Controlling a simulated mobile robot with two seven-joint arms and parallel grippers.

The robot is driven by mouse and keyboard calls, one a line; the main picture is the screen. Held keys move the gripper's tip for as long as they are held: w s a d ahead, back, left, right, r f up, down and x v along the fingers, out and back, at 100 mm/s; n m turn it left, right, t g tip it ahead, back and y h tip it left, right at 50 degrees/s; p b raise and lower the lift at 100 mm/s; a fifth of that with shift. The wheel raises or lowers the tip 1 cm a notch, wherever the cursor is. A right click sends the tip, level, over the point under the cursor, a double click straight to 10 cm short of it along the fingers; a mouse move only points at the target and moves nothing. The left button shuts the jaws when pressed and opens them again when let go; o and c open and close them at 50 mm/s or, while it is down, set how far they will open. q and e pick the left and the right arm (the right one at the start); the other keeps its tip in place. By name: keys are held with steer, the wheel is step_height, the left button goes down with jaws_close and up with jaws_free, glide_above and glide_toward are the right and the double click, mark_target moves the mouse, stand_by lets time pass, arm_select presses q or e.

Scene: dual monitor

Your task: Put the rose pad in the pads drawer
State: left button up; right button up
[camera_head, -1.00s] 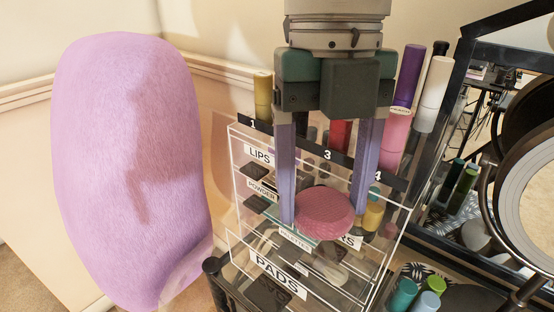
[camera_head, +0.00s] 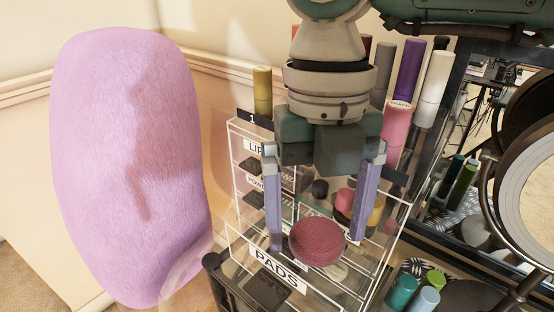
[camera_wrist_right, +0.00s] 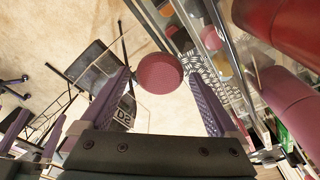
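The rose pad (camera_head: 317,242) is a round, textured pink disc. In the head view it shows between and just below the fingertips of my right gripper (camera_head: 316,241), with a thin gap on each side. The right wrist view also shows the pad (camera_wrist_right: 160,73) beyond the spread fingertips (camera_wrist_right: 160,76), apart from both. My right gripper is open. The pads drawer (camera_head: 277,272) is the lowest clear drawer, labelled PADS, and looks pulled out. The pad overlaps its rear part in the picture; I cannot tell whether it rests on anything. My left gripper is not in view.
The clear organizer (camera_head: 238,185) holds upper drawers and upright lipstick tubes (camera_head: 408,72) behind the gripper. A round mirror (camera_head: 530,190) stands at the right, near several small bottles (camera_head: 403,292). A fuzzy lilac object (camera_head: 130,165) fills the left.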

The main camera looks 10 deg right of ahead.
mark_target(314, 221)
steer(key=shift+r, duration=0.1)
steer(key=shift+r, duration=0.2)
steer(key=r, duration=0.4)
steer(key=w+r, duration=0.1)
steer(key=r, duration=0.6)
steer(key=shift+w+r, duration=0.25)
steer(key=shift+r, duration=0.05)
stand_by(0.6)
